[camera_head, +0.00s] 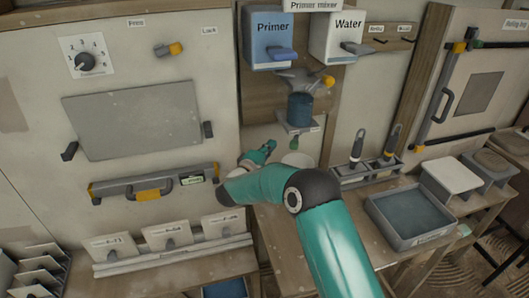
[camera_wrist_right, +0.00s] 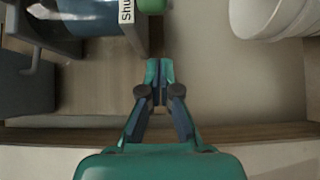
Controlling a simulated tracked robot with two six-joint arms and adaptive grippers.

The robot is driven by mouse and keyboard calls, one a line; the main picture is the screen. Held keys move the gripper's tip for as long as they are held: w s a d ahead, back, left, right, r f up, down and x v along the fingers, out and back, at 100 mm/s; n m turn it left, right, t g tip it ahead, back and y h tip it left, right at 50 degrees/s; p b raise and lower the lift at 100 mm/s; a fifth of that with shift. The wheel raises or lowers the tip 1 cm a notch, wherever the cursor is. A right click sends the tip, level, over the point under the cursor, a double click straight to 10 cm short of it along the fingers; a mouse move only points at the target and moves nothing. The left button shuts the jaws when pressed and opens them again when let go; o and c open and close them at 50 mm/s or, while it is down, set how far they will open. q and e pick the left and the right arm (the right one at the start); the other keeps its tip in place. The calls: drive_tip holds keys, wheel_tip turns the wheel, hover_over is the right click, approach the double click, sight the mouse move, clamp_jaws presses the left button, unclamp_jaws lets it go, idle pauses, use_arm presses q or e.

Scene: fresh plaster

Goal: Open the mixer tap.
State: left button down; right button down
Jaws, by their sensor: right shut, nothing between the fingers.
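The primer mixer hangs on the wall at the top middle of the head view, with a Primer tank (camera_head: 270,40) and a Water tank (camera_head: 337,38). Below them is a blue vessel (camera_head: 300,110), with a small green tap handle (camera_head: 294,143) under it. In the wrist view the green handle (camera_wrist_right: 152,5) is cut by the top edge, next to a label (camera_wrist_right: 126,10) reading "Shu", the rest cut off. My right gripper (camera_head: 268,147) is left of the handle, apart from it. Its fingers (camera_wrist_right: 160,72) are together and empty. My left gripper is not in view.
A white round container (camera_wrist_right: 270,18) stands at the upper right of the wrist view. On the bench to the right are a tool rack (camera_head: 365,176) and a blue tray (camera_head: 410,215). A panel with a latch bar (camera_head: 155,185) is at the left.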

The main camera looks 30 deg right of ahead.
sight(296, 137)
drive_tip(key=s+d+p, duration=0.1)
drive_tip(key=s+d, duration=0.1)
drive_tip(key=shift+s+d, duration=0.35)
drive_tip(key=shift+s, duration=0.05)
